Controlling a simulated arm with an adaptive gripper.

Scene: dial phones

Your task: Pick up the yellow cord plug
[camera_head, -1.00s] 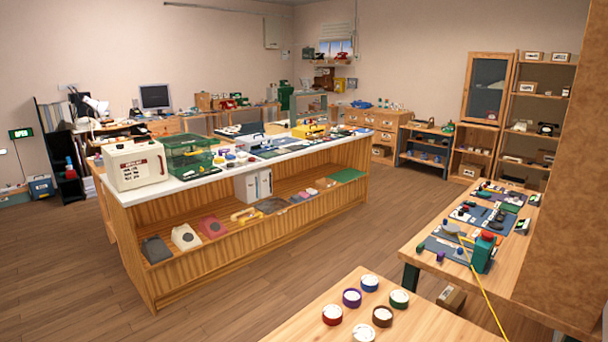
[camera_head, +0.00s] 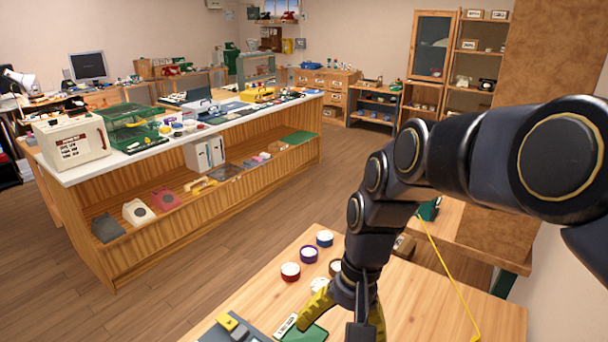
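A thin yellow cord (camera_head: 447,274) hangs from the right-hand bench and runs down to the near wooden table. Its lower end, a small yellow piece (camera_head: 474,336) that looks like the plug, lies near that table's right side at the bottom edge of the picture. My gripper (camera_head: 345,325) is over the near table, pointing down, with its two yellow fingers spread apart and nothing seen between them. It is well to the left of the cord's end. The fingertips are partly cut off by the picture's lower edge.
Several coloured round pots, such as a red one (camera_head: 290,271) and a blue one (camera_head: 324,238), stand on the near table (camera_head: 255,300). A grey mat with a yellow piece (camera_head: 228,321) lies front left. My arm hides much of the right-hand bench.

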